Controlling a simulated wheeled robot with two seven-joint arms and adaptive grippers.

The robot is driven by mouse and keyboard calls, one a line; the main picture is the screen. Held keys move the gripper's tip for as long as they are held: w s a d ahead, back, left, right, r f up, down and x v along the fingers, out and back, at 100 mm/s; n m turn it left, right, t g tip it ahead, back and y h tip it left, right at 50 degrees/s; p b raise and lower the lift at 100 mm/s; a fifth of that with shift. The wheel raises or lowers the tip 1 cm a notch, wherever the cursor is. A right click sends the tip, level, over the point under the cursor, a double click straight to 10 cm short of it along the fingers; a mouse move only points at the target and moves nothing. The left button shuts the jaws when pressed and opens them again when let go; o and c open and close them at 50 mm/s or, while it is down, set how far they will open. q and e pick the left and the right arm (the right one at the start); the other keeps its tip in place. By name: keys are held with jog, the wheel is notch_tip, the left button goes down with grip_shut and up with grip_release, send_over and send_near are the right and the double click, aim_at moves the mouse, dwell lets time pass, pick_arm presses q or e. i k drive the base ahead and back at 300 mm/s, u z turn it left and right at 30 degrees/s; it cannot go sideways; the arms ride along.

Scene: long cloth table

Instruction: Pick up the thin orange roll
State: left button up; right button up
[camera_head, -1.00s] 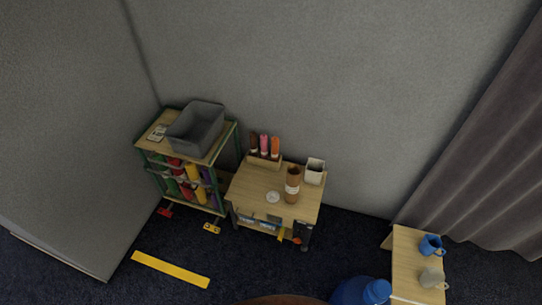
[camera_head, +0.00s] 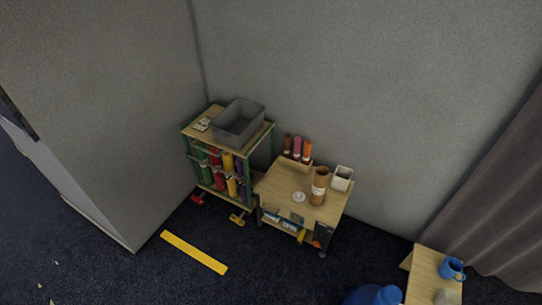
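Three thin rolls stand side by side in a holder at the back of a small wooden table (camera_head: 285,192). The orange roll (camera_head: 307,149) is the rightmost, beside a pink roll (camera_head: 297,147) and a dark brown roll (camera_head: 287,144). A thicker brown roll (camera_head: 319,186) with a pale band stands upright nearer the front. Neither of my grippers is in view.
A shelf rack with a grey bin (camera_head: 238,122) on top and several coloured rolls stands left of the table. A white square container (camera_head: 342,178) sits at the table's right. A yellow floor strip (camera_head: 194,252) lies in front. A bench with a blue mug (camera_head: 451,268) is at right.

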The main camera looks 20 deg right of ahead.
aim_at(307, 147)
jog(key=u, duration=0.2)
jog(key=i, duration=1)
